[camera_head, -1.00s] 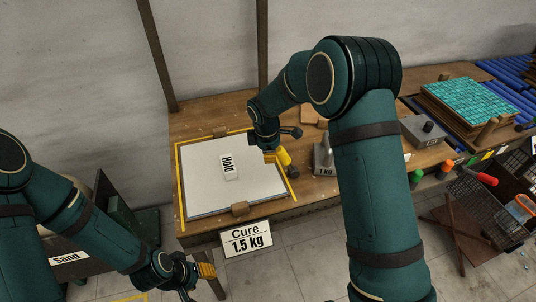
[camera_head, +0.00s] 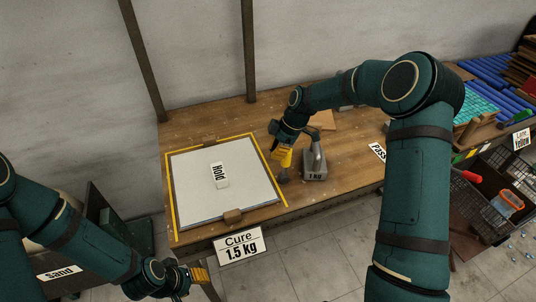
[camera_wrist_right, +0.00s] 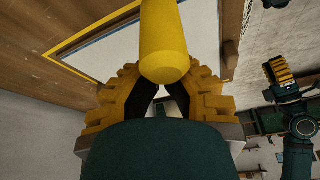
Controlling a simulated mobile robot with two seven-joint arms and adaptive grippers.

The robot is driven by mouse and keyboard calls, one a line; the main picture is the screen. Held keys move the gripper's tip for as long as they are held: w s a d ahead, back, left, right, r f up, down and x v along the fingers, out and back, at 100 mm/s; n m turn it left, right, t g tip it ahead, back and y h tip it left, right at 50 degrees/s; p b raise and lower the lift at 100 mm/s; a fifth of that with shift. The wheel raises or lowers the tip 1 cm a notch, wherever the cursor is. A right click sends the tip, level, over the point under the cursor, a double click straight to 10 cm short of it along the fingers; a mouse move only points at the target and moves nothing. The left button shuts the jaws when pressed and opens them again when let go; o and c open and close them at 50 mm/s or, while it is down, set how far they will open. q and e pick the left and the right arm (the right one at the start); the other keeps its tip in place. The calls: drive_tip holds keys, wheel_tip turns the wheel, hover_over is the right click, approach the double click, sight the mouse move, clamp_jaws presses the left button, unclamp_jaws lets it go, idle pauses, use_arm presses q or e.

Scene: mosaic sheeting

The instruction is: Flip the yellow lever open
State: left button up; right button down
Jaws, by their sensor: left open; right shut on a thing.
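The yellow lever (camera_head: 284,158) stands at the right edge of the pale board (camera_head: 255,190), nearly upright in the head view. My right gripper (camera_head: 280,143) is shut on it from above, and its fingers partly hide it. In the right wrist view the lever is a thick yellow cylinder (camera_wrist_right: 163,45) with its rounded end by the fingers of my right gripper (camera_wrist_right: 160,88). The lever's pivot is hard to make out. My left gripper (camera_head: 203,277) is open and empty at lower left, in front of the table and well away from the lever.
A grey 1 kg weight (camera_head: 315,165) with a handle stands just right of the lever. A white block marked Hold (camera_head: 219,174) lies on the board. A "Cure 1.5 kg" sign (camera_head: 238,244) hangs at the table front. Wire baskets (camera_head: 495,185) are at right.

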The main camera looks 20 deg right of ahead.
use_arm(q)
drive_tip(key=shift+s+f+b, duration=0.25)
drive_tip(key=shift+f+b, duration=0.8)
drive_tip(key=shift+f, duration=0.05)
use_arm(e)
drive_tip(key=shift+w+d+f+y, duration=0.1)
drive_tip(key=shift+d+y, duration=0.75)
drive_tip(key=shift+d, duration=0.5)
drive_tip(key=shift+d+y, duration=0.85)
drive_tip(key=shift+d, duration=0.55)
drive_tip(key=a+r, duration=0.2)
drive_tip(key=a, duration=0.2)
use_arm(q)
drive_tip(key=shift+s+d+r+p, duration=0.1)
drive_tip(key=shift+d+r+p, duration=0.2)
drive_tip(key=shift+r+p, duration=0.25)
use_arm(e)
drive_tip(key=d+v, duration=0.1)
drive_tip(key=v, duration=0.8)
drive_tip(key=shift+w+d, duration=0.2)
drive_tip(key=shift+w, duration=0.25)
drive_tip(key=shift+f, duration=0.1)
